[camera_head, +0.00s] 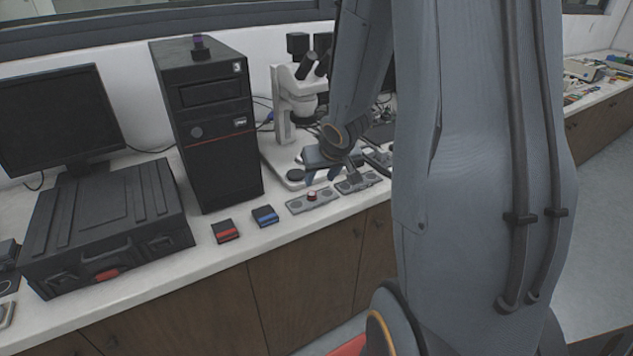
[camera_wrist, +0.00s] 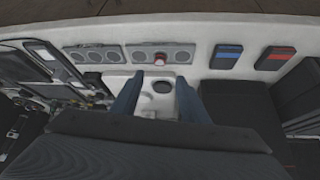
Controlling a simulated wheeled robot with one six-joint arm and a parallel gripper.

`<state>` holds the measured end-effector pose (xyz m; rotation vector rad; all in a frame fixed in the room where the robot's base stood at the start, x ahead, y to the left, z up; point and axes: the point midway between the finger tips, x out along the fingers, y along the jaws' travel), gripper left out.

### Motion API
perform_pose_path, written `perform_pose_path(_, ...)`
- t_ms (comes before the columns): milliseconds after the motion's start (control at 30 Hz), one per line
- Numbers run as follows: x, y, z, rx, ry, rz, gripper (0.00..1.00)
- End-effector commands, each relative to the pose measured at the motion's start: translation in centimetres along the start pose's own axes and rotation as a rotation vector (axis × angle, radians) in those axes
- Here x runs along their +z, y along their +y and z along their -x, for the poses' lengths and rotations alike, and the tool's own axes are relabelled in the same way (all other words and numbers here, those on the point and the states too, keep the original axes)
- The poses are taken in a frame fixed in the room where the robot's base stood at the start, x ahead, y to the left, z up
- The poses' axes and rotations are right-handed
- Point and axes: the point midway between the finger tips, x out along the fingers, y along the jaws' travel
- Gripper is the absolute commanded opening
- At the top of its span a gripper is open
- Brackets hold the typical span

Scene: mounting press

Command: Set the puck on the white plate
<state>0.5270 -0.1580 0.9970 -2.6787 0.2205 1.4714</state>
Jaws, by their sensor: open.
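My gripper (camera_head: 322,178) is open and empty, its two blue fingers pointing down near the front of the microscope; they also show in the wrist view (camera_wrist: 160,78). A small red-topped round piece, which looks like the puck (camera_head: 311,195), sits on the middle of a grey holder bar (camera_head: 325,198). In the wrist view the puck (camera_wrist: 159,59) lies just beyond the fingertips, between their lines and apart from them. The white base plate (camera_head: 272,156) of the microscope has a black disc (camera_wrist: 162,86) on it, seen between the fingers. I cannot tell whether this is the task's white plate.
A second grey holder bar (camera_head: 358,182) lies right of the first. A red-marked block (camera_head: 226,231) and a blue-marked block (camera_head: 265,216) lie to the left. The microscope (camera_head: 290,100) and a black computer tower (camera_head: 205,120) stand behind. The bench front edge is clear.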

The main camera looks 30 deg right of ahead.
Motion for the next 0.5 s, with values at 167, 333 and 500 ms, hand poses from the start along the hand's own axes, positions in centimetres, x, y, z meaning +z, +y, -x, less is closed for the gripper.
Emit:
perform_pose_path(167,2.3,-3.3,3.3,0.031,-0.083,0.044,0.41)
perform_pose_path(333,8.1,-8.7,8.5,0.012,-0.255,0.105,0.41)
perform_pose_path(500,12.6,-12.4,12.0,-0.047,-0.376,0.144,0.41)
